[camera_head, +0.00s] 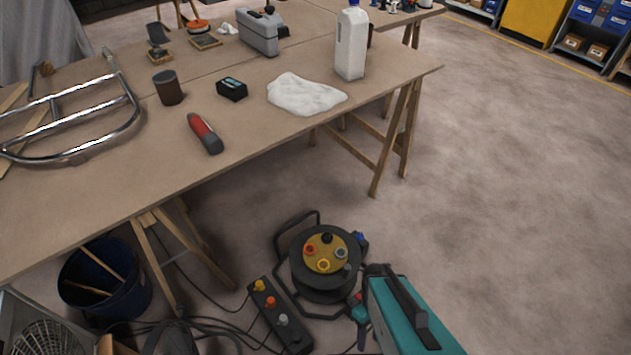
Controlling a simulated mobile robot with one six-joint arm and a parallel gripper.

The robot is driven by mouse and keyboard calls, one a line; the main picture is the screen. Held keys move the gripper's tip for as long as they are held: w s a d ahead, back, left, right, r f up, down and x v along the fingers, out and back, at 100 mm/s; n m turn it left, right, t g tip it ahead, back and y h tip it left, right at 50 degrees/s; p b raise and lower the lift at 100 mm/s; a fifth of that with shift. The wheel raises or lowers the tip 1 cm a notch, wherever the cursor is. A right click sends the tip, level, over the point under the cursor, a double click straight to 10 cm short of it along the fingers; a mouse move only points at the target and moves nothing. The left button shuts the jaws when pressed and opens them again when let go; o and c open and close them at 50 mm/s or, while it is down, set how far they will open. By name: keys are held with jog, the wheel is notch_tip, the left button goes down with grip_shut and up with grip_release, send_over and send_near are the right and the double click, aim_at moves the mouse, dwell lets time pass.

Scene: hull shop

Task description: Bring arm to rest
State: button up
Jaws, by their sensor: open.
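Neither my arm nor my gripper shows in the head view, so I cannot see how the arm is held. The workbench (120,215) on wooden trestles fills the left and upper part of the view. On it are a red and black tool (205,133), a dark cup-like can (168,88), a small black box (232,89), a crumpled white cloth (304,94) and a white bottle (351,43).
A bent chrome rail frame (128,88) lies at the bench's left. On the floor are a cable reel (325,262), a power strip (279,315), loose cables, a dark blue bucket (105,283) and a teal case (408,318). The floor (520,190) at right is clear.

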jog(key=m, duration=0.7)
dwell(0.5)
